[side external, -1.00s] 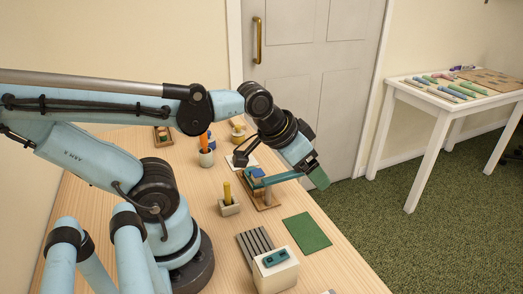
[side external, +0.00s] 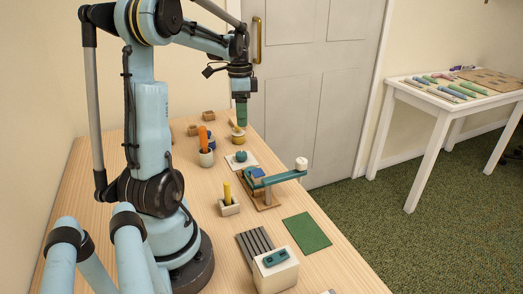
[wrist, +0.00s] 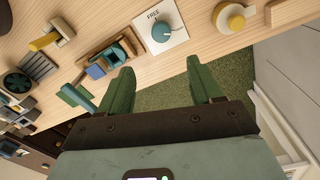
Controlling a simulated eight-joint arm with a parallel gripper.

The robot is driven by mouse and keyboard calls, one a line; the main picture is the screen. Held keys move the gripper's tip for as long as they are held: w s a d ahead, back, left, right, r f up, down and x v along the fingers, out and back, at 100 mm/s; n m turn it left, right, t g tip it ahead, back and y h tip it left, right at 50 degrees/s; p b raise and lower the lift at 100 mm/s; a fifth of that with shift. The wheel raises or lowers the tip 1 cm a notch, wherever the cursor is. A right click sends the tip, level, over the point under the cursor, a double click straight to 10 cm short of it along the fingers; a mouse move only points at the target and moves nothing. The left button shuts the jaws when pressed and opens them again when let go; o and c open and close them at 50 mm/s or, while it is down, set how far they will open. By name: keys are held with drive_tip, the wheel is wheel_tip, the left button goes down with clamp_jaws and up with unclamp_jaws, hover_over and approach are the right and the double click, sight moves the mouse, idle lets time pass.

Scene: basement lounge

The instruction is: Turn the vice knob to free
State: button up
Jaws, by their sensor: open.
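The knob is a round blue-teal dial (wrist: 163,30) on a white card (wrist: 178,43) marked FREE in the wrist view. In the side view the dial (side external: 241,156) sits on its card, behind the vice. Its pointer setting is too small to tell. The vice (wrist: 108,60) is a wooden block with blue parts, left of the dial in the wrist view; a teal bar (side external: 280,178) reaches right from the vice (side external: 266,199) in the side view. My gripper (wrist: 160,66) is open and empty, its green fingers apart. In the side view my gripper (side external: 241,122) points down, above and apart from the dial.
A pot with an orange handle (side external: 205,150), a yellow-handled block (side external: 229,207), a green mat (side external: 306,232) and a white box (side external: 275,272) share the table. The table's right edge is near.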

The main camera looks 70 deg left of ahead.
sight(241, 153)
drive_tip(key=f, duration=1.2)
drive_tip(key=shift+s+f, duration=0.2)
drive_tip(key=shift+s, duration=0.2)
drive_tip(key=c, duration=1.1)
drive_tip(key=shift+o, duration=0.2)
